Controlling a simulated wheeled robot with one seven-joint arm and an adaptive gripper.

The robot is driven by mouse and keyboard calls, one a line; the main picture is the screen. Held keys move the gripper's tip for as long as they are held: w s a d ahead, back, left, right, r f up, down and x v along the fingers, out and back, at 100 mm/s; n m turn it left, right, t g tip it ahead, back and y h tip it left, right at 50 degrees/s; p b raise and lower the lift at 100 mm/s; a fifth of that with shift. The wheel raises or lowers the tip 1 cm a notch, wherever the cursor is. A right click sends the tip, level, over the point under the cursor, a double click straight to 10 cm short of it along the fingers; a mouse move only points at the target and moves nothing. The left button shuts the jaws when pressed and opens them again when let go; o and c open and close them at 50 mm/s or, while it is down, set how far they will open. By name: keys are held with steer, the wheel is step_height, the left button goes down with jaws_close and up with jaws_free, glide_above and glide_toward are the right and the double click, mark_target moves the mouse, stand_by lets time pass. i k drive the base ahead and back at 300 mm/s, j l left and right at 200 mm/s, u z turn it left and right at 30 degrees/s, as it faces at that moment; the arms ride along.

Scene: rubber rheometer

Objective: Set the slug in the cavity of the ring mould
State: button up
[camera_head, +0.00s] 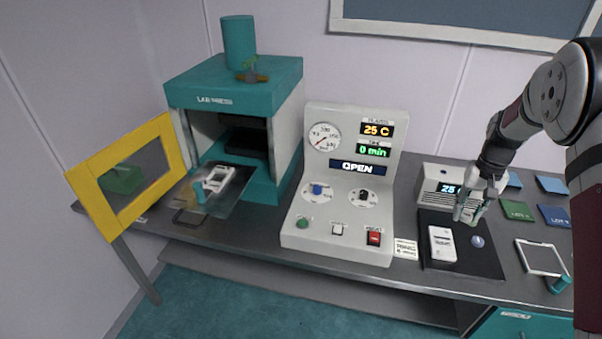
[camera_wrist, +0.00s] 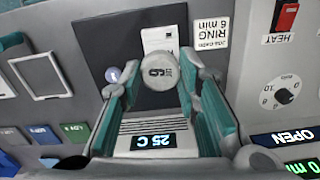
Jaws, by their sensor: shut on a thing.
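My gripper (camera_wrist: 160,75) is shut on a pale grey, round slug (camera_wrist: 158,73) with dark marking on its face; the slug sits between the two teal fingertips. In the head view my gripper (camera_head: 468,214) hangs above the dark mat on the bench at the right, and its fingers largely hide the slug. A white frame-like piece with an opening (camera_head: 218,178), possibly the ring mould, lies on the pulled-out tray (camera_head: 232,198) of the lab press, well left of my gripper. I cannot read a label on it.
The yellow press door (camera_head: 83,190) stands open. The control panel (camera_head: 335,215) reads OPEN and 25 C, and stands between press and gripper. The mat (camera_head: 490,262) bears a white block (camera_head: 442,243) and a small ball (camera_head: 477,241). A white frame (camera_head: 522,247) lies right.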

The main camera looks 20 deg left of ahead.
mark_target(217, 178)
steer(key=u, duration=0.35)
steer(key=k+j+u, duration=0.1)
steer(key=u, duration=0.3)
steer(key=k+u, duration=0.1)
steer(key=u, duration=0.25)
